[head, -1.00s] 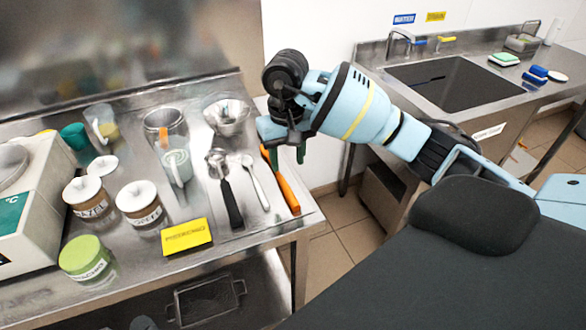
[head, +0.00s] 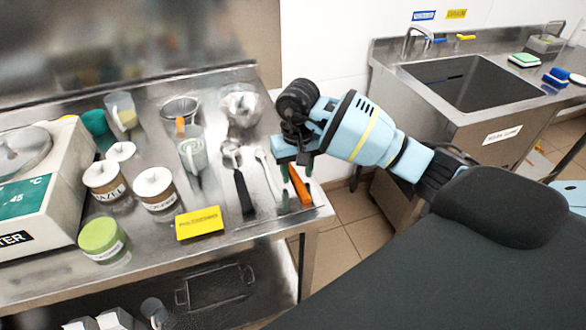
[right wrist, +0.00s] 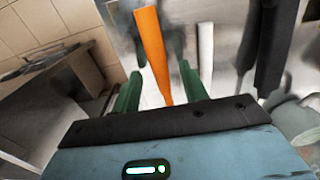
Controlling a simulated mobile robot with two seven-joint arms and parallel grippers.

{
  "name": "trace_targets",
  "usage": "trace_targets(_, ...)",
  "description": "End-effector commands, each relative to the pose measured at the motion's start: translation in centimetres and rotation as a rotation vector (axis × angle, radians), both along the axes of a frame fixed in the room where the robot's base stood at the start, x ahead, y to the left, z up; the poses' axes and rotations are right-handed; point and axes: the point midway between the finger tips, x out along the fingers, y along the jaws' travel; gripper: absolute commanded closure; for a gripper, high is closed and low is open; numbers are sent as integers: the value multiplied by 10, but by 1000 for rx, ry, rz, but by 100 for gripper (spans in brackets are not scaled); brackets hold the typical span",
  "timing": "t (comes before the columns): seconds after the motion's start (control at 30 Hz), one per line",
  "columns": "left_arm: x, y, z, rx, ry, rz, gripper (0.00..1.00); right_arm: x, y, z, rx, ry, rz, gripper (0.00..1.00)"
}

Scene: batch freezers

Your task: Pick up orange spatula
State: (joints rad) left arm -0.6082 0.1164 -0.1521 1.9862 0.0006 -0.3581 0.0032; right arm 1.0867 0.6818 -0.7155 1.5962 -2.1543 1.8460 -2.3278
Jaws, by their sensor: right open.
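The orange spatula (head: 301,188) lies on the steel table near its right edge; my gripper hides part of it in the head view. My right gripper (head: 297,172) is open above it with its green fingers pointing down. In the right wrist view the spatula's orange length (right wrist: 152,48) runs through the gap between the open fingers (right wrist: 161,90). I cannot tell whether the fingers touch it or how far above the table they are. My left gripper is not in view.
A light-handled utensil (head: 268,176) and a black-handled scoop (head: 244,192) lie just left. A yellow sign (head: 200,223), several jars, metal cups and a white machine (head: 40,190) stand further left. A sink (head: 470,82) is at the back right.

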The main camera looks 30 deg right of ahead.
Motion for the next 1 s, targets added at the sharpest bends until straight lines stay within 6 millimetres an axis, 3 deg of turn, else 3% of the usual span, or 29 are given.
trace_targets(0.13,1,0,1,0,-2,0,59,0,0,-11,-1,1,0,56)
trace_targets(0.37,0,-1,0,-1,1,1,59,0,0,-13,-1,1,0,56)
trace_targets(0.7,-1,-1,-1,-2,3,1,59,0,0,-12,-1,0,0,100)
trace_targets(1.0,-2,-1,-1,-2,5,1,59,0,0,-11,-1,0,0,100)
